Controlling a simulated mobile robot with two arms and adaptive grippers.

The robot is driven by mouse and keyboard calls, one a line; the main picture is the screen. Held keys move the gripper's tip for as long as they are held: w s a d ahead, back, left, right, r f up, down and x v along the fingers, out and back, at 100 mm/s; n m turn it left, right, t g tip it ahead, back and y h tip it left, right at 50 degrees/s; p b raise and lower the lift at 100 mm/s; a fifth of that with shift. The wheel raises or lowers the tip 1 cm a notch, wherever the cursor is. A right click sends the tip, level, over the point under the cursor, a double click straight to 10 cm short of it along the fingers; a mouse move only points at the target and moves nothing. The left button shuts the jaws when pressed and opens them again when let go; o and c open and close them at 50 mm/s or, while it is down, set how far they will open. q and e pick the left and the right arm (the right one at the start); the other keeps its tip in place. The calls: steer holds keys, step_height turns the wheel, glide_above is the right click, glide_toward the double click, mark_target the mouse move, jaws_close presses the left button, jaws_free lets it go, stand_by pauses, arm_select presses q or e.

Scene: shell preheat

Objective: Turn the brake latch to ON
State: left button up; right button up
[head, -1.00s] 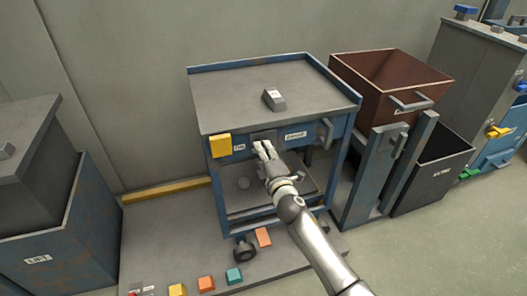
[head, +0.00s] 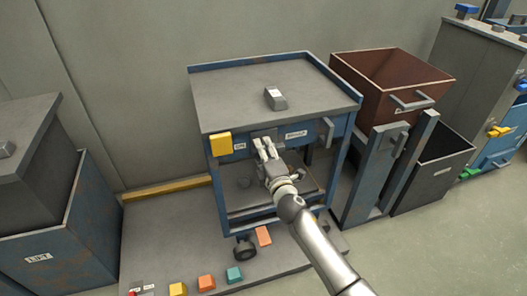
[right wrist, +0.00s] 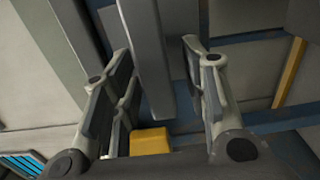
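A grey piece (head: 264,134), which looks like the brake latch, sits on the front rail of the blue cart (head: 203,125) between two small white labels. The label text is too small to read surely. My right gripper (head: 264,145) is just in front of and below this piece and partly covers it. In the right wrist view its fingers (right wrist: 158,85) are apart, with a long grey bar (right wrist: 148,55) showing between them. Contact with the bar cannot be told. My left gripper is not in view.
A yellow block (head: 220,144) is at the cart's front left corner; a grey handle (head: 325,132) is at its right. A small grey object (head: 275,98) lies on the top. A brown bin (head: 375,98) stands at right. Several coloured blocks lie on the floor platform.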

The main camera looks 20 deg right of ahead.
steer(key=shift+s, duration=0.1)
steer(key=s, duration=1.2)
steer(key=shift+d, duration=0.25)
steer(key=shift+w, duration=0.1)
